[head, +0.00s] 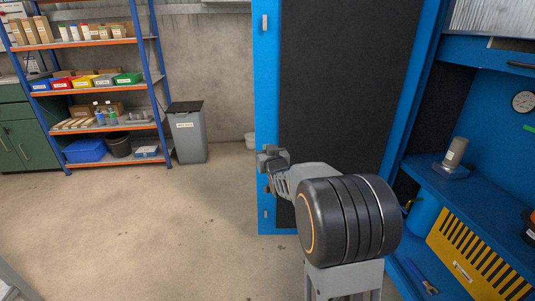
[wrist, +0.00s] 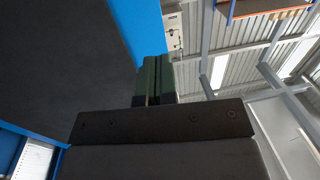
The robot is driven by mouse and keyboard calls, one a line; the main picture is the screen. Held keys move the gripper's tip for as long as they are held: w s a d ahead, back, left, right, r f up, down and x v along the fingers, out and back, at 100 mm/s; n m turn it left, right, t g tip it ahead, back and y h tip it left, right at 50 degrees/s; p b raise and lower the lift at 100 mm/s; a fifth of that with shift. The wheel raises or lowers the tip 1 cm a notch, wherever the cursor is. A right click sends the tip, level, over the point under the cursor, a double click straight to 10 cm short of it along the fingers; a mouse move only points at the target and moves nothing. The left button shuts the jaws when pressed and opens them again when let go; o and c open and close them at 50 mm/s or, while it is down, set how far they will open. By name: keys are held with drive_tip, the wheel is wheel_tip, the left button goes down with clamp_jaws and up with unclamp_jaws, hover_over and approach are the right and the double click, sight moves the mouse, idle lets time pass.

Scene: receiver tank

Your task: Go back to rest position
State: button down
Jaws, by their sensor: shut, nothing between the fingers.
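My gripper (head: 272,158) is at the end of my arm, in front of the open blue cabinet door (head: 264,100) with its dark inner panel. In the wrist view my gripper (wrist: 157,80) shows its two greenish fingers side by side, shut with nothing between them. The dark door panel (wrist: 60,70) and its blue edge lie to the left of the fingers there. In the head view I cannot tell whether the gripper touches the door.
The blue cabinet (head: 475,190) stands open at the right, with a grey cylinder on a base (head: 455,155) and a yellow slotted panel (head: 475,260). A shelf rack (head: 108,104) and a grey bin (head: 187,135) stand at the back left. The floor at left is clear.

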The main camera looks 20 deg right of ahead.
drive_tip(key=s+a+r+g+y+p, duration=0.1)
drive_tip(key=s+a+r+g+p, duration=0.3)
drive_tip(key=s+p, duration=0.5)
drive_tip(key=s+a+r+n+g+y+p, duration=0.1)
drive_tip(key=s+a+r+g+p, duration=0.4)
drive_tip(key=s+r+p, duration=0.3)
drive_tip(key=s+a+r+n+g+y+p, duration=0.1)
drive_tip(key=s+a+r+g+p, duration=0.4)
drive_tip(key=s+p, duration=0.7)
wheel_tip(320, 180, up, 2)
drive_tip(key=shift+s+a, duration=0.4)
drive_tip(key=shift+s, duration=0.15)
drive_tip(key=shift+a+y, duration=0.1)
drive_tip(key=shift+y, duration=0.2)
